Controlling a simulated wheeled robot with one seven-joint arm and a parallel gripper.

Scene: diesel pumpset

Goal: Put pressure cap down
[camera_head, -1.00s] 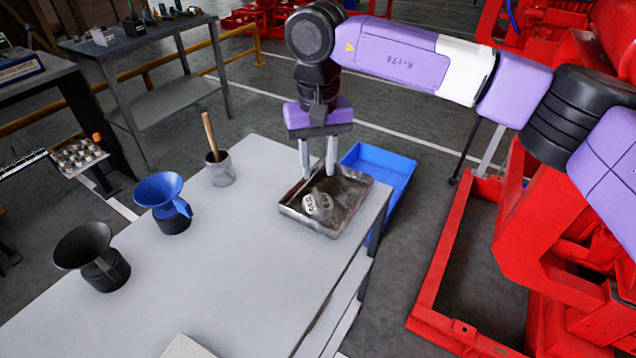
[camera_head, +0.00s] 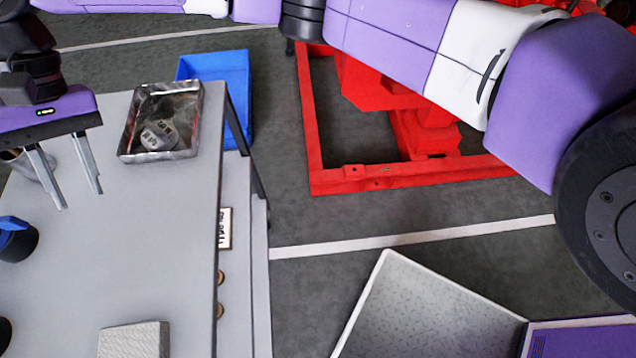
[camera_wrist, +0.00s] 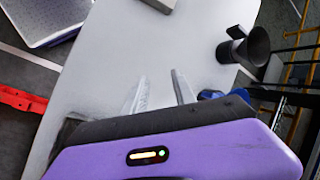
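A round silver metal cap (camera_head: 158,134) with raised lettering lies in a worn metal tray (camera_head: 158,157) on the grey table. A second lettered metal surface shows against it; I cannot tell whether that is a separate piece. My gripper (camera_head: 80,200) is left of the tray, above the table top, fingers pointing down and apart. Nothing is between the fingers. In the wrist view my gripper (camera_wrist: 158,78) also shows spread fingers with only bare table between them. The cap cannot be made out in the wrist view.
The grey table (camera_head: 150,235) has bare room in its middle. A grey block (camera_head: 133,340) lies near its front edge. A blue funnel (camera_head: 15,240) and a cup (camera_head: 25,165) are at left; a black funnel (camera_wrist: 248,50) shows in the wrist view. A blue bin (camera_head: 238,95) stands behind the tray.

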